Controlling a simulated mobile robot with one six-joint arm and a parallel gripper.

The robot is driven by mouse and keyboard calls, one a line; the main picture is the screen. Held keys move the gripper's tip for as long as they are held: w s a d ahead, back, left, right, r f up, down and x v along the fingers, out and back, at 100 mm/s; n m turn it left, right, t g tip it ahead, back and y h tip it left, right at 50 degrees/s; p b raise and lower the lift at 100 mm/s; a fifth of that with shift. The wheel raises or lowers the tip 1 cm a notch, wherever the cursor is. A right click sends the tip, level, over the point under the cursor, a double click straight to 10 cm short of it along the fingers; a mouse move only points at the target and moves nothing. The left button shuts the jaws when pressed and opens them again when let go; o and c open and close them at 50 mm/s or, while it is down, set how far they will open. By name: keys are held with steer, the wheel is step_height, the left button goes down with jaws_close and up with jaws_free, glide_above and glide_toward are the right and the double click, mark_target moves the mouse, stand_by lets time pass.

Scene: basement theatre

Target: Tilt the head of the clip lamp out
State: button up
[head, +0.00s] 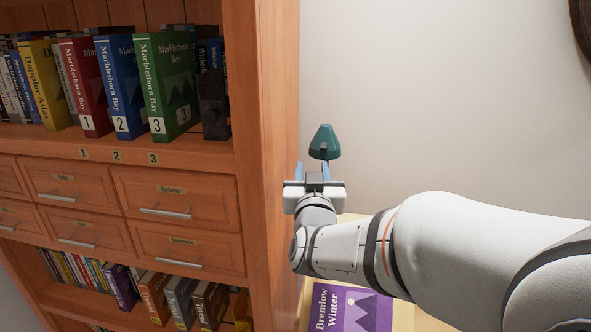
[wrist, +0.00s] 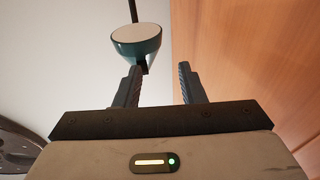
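The clip lamp's head (head: 325,143) is a teal cone beside the right side of the bookcase, just above my gripper in the head view. In the wrist view the lamp head (wrist: 137,46) shows its pale round face, with a dark stem (wrist: 133,10) at its far side. My gripper (head: 313,172) is open, and nothing sits between its fingers. In the wrist view the left finger of my gripper (wrist: 158,72) overlaps the lamp head's lower edge. I cannot tell whether they touch. The lamp's clip is not visible.
The wooden bookcase (head: 267,130) stands close on the left, with numbered books (head: 167,85) on a shelf and labelled drawers (head: 175,192) below. A purple book (head: 350,308) lies on a light wooden surface under my arm.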

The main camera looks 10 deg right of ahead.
mark_target(323, 150)
steer(key=w+d+r+h, duration=0.1)
steer(key=w, duration=0.1)
steer(key=w+d+r+m+t+h+b, duration=0.1)
steer(key=w, duration=0.1)
steer(key=w+d+r+m+t+h+b, duration=0.1)
steer(key=w+h, duration=0.1)
steer(key=shift+d, duration=0.25)
steer(key=shift+s, duration=0.1)
steer(key=shift+c, duration=0.4)
steer(key=shift+s, duration=0.1)
jaws_close()
